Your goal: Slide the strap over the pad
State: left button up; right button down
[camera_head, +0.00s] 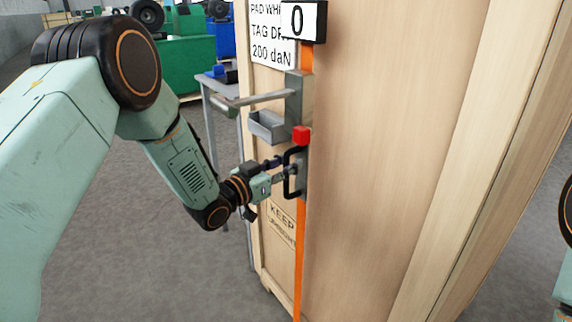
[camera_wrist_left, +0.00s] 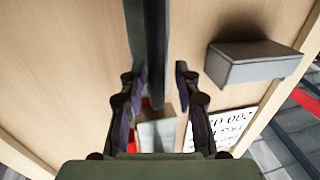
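An orange strap (camera_head: 299,245) runs down the corner of a tall wooden crate (camera_head: 365,150). A grey metal housing (camera_head: 299,98) with a long lever (camera_head: 250,100) sits on the strap, with a red block (camera_head: 301,136) below it. Below that is a grey plate with a black handle (camera_head: 289,190). My left gripper (camera_head: 287,172) is at this handle. In the left wrist view its fingers (camera_wrist_left: 162,92) are spread, with a dark bar (camera_wrist_left: 150,45) between them; contact is unclear. I cannot pick out the pad. My right gripper is out of view.
A grey open tray (camera_head: 267,127) is fixed to the crate left of the strap, near my left gripper; it also shows in the left wrist view (camera_wrist_left: 252,62). A black-framed display (camera_head: 303,20) reads 0. A table (camera_head: 222,88) stands behind. Grey floor lies free at left.

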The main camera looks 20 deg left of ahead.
pick_arm(q)
jog(key=shift+s+d+r, duration=0.15)
jog(key=shift+d+r, duration=0.05)
jog(key=shift+d, duration=0.05)
jog(key=c, duration=0.5)
grip_shut()
jog(key=shift+a+f, duration=0.1)
jog(key=shift+a, duration=0.05)
jog(key=shift+f, duration=0.15)
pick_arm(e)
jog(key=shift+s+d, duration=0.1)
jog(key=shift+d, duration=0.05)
